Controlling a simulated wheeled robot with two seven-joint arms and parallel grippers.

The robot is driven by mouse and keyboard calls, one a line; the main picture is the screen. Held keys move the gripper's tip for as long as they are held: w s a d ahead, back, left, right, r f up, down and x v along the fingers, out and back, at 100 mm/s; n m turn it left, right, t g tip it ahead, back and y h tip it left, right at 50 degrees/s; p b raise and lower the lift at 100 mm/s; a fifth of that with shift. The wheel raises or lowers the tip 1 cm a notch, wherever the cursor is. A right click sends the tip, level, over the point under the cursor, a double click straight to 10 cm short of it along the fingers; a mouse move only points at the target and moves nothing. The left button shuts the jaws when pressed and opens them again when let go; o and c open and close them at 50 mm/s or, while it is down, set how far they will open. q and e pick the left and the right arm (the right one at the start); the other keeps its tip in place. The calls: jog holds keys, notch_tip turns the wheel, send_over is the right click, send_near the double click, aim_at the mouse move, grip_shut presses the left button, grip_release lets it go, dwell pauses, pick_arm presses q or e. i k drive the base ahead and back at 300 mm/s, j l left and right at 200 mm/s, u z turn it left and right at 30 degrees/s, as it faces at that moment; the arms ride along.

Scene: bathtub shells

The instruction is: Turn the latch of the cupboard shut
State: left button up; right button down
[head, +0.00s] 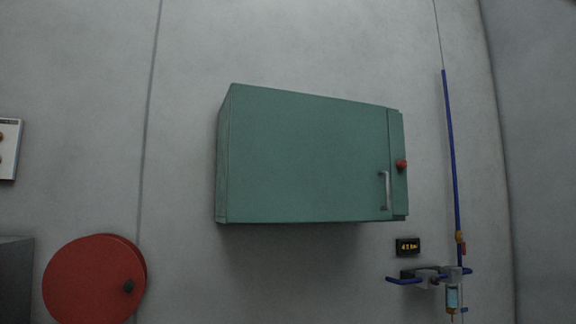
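A green cupboard (300,160) hangs on the grey wall in the middle of the head view. Its door looks closed, with the front panel flush against the frame strip on the right. A grey metal handle (386,190) stands upright near the door's lower right edge. A small red latch knob (401,165) sits on the right strip, just above and to the right of the handle. The latch's exact turn is too small to tell. Neither of my grippers shows in the view.
A red round disc (88,280) with a dark knob is at the lower left. A small dark display (408,246) and a blue pipe (452,160) with a bracket (432,276) are at the right. The space before the cupboard is clear.

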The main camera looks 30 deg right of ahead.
aim_at(402, 164)
jog(key=l+u, duration=0.2)
jog(key=l, duration=0.5)
jog(key=l+u, duration=0.25)
jog(key=l, duration=0.4)
jog(key=k+l+u, duration=0.2)
jog(key=l, duration=0.5)
jog(key=k+l, duration=0.1)
jog(key=l, duration=0.9)
jog(key=k+l, duration=0.15)
jog(key=l, duration=0.85)
jog(key=k+l+u, duration=0.1)
jog(key=l, duration=0.35)
jog(key=k+l, duration=0.15)
jog(key=l, duration=0.35)
